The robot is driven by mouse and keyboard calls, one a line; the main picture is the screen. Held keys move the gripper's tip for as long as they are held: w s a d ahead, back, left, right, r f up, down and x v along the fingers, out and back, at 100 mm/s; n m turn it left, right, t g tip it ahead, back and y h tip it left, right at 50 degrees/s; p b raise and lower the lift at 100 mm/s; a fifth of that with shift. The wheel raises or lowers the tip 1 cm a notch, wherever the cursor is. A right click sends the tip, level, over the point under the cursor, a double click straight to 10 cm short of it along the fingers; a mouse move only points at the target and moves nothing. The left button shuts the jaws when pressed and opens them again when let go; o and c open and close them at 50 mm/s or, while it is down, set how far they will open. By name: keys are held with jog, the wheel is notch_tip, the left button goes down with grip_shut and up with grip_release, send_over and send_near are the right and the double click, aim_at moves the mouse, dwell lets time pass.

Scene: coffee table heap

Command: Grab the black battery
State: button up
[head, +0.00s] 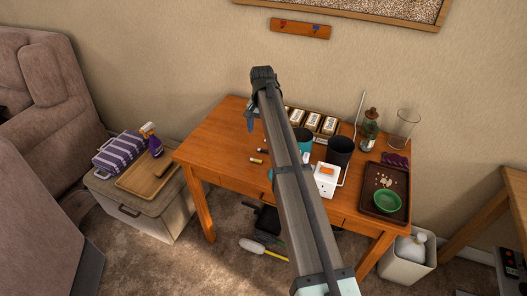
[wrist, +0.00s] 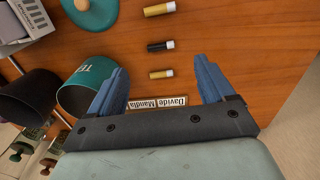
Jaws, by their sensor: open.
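The black battery (wrist: 158,46) lies on the wooden table (wrist: 230,30), black with a pale gold end at right. It lies between two gold batteries, one above it (wrist: 159,9) and one below it (wrist: 162,74) in the wrist view. In the head view the black battery (head: 262,152) is a small dark piece left of my arm. My gripper (wrist: 160,64) is open with nothing held. Its blue fingers point towards the batteries, and the black battery shows just beyond the fingertips' line. In the head view a blue finger (head: 250,124) shows over the table's back left.
A teal cup (wrist: 86,88) stands close by the left finger, with a black cup (wrist: 28,97) beyond it. A name plate (wrist: 158,102) shows between the fingers. A tray (head: 369,202) with a green bowl (head: 387,201) is at right. The table's left part is clear.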

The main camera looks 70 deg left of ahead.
aim_at(263, 151)
jog(key=f, duration=1)
jog(key=shift+w+a+f, duration=0.1)
jog(key=shift+w+a, duration=0.1)
jog(key=shift+w, duration=0.05)
jog(key=shift+c, duration=0.2)
jog(key=c, duration=1)
